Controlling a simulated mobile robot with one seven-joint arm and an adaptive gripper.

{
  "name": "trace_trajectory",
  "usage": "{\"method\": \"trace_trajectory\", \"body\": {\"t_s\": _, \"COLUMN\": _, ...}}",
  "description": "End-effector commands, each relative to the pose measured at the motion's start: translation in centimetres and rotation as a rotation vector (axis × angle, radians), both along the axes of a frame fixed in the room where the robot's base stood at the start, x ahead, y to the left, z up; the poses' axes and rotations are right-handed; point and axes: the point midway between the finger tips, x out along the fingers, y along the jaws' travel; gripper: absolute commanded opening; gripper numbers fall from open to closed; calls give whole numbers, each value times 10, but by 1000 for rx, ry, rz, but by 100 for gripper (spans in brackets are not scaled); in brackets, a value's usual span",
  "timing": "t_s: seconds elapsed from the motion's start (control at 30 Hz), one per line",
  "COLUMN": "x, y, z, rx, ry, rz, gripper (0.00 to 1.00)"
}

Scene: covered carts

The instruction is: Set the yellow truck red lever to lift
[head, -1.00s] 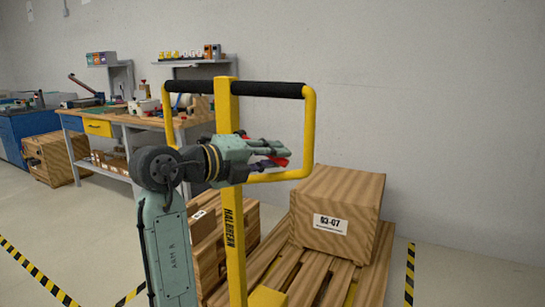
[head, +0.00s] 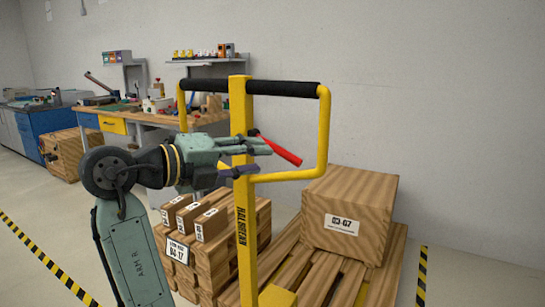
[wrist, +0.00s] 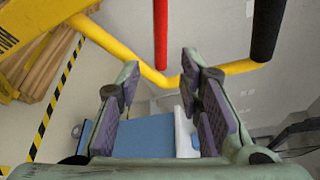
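The yellow truck's handle frame (head: 323,130) stands upright in the head view, with black grips along its top bar. The red lever (head: 282,150) comes from behind the yellow mast and slopes down to the right inside the frame. My gripper (head: 262,159) is at the mast, its fingers apart and pointing right, just left of and below the lever. In the wrist view, the red lever (wrist: 160,35) hangs ahead, its end near the gap between the open fingers (wrist: 160,66). Nothing is held. Whether a finger touches the lever cannot be told.
A workbench (head: 150,117) stands behind on the left. Hazard tape (head: 421,275) marks the floor. The wall side at right is clear.

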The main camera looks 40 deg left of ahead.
Motion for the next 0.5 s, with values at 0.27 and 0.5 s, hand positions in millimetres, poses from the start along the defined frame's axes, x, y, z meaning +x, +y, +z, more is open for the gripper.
{"method": "trace_trajectory", "body": {"t_s": 0.27, "x": -29, "y": 4, "z": 4, "rx": 0, "ry": 1, "rz": -1, "gripper": 33}}
{"method": "trace_trajectory", "body": {"t_s": 0.5, "x": -30, "y": 4, "z": 4, "rx": 0, "ry": 1, "rz": -1, "gripper": 33}}
